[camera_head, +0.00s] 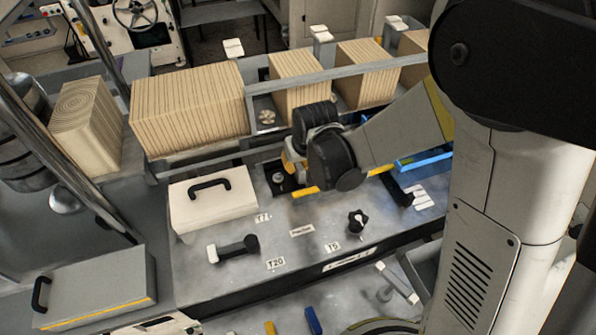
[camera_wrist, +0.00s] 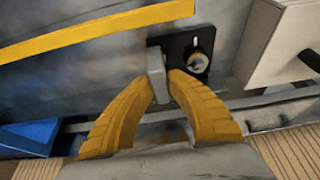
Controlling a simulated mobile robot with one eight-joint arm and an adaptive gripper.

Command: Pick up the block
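A small pale grey block (camera_wrist: 157,68) stands at the edge of a black plate with a round metal lock-like part (camera_wrist: 197,62). In the wrist view the yellow ridged fingers of my gripper (camera_wrist: 161,80) lie on either side of the block, their tips very close to it. I cannot tell whether both tips press on it. In the head view my gripper (camera_head: 290,168) is low over the rear of the grey panel, beside the black plate (camera_head: 279,183). The block is not clearly visible there.
A white box with a black handle (camera_head: 213,199) sits left of my gripper. A yellow strip (camera_wrist: 90,32) crosses the panel. A blue part (camera_head: 425,160) lies to the right. Large striped wood-coloured blocks (camera_head: 190,105) stand behind a grey rail. A black knob (camera_head: 356,220) and lever (camera_head: 235,247) stand in front.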

